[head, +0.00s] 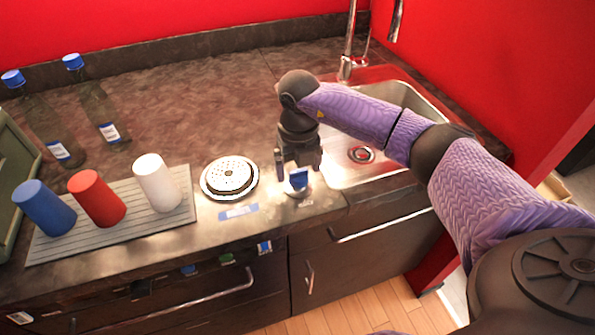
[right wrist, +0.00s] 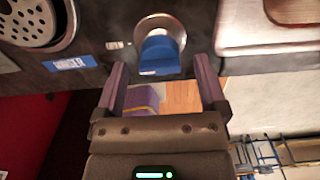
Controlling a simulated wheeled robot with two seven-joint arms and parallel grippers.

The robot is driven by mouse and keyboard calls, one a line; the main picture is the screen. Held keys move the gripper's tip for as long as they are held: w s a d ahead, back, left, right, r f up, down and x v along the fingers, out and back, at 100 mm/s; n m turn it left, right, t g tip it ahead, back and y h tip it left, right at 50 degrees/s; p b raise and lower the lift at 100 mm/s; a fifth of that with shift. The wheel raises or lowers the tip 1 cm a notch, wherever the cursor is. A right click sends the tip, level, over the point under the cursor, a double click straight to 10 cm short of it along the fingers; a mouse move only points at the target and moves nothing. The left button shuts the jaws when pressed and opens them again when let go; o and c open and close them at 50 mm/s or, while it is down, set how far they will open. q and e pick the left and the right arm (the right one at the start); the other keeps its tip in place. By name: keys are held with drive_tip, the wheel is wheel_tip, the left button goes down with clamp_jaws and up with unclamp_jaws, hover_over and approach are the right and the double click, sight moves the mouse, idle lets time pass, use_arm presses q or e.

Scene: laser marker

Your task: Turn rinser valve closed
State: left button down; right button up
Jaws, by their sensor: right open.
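The rinser valve is a blue handle (head: 298,179) on a round metal base at the counter's front edge; the blue handle (right wrist: 160,54) also shows in the right wrist view. The rinser (head: 230,177) is a round perforated metal disc just left of it, partly seen in the right wrist view (right wrist: 30,22). My right gripper (head: 298,170) is open above the valve and hides part of it. In the right wrist view, the blue handle lies between and slightly beyond my fingertips (right wrist: 162,68); I cannot tell whether they touch it. My left gripper is not in view.
A sink (head: 400,97) with a faucet (head: 347,50) is at the right. Blue (head: 44,207), red (head: 97,198) and white (head: 157,182) cups stand on a ribbed grey mat (head: 120,232) at the left. Two blue-capped bottles (head: 95,105) are behind them. The back counter middle is clear.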

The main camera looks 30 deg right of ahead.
drive_tip(key=shift+f, duration=0.45)
clamp_jaws()
